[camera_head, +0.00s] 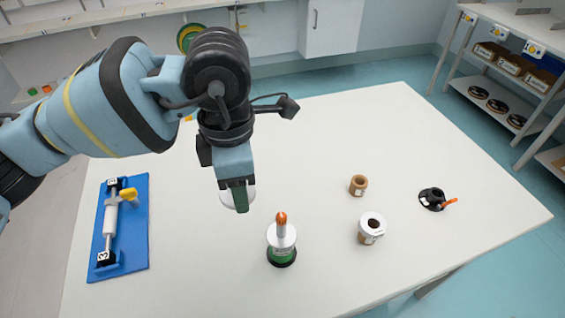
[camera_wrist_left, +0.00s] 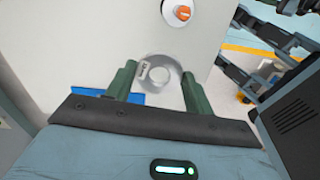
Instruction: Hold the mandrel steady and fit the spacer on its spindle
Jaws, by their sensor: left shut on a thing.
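The mandrel (camera_head: 282,240) stands upright on the white table, with a black and green base, a pale spindle and an orange tip. Its orange tip also shows at the top of the left wrist view (camera_wrist_left: 182,13). My left gripper (camera_head: 239,201) is shut on the spacer (camera_head: 226,198), a pale ring held above the table, left of and behind the mandrel. In the left wrist view the spacer (camera_wrist_left: 163,91) sits between the two green fingers. In the head view the fingers hide part of it. No gripper is on the mandrel.
A brown roll (camera_head: 358,186), a white-topped roll (camera_head: 371,229) and a black hub with an orange handle (camera_head: 432,198) stand to the right. A blue board (camera_head: 135,255) with a roller fixture lies at the left. The table's back right is clear.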

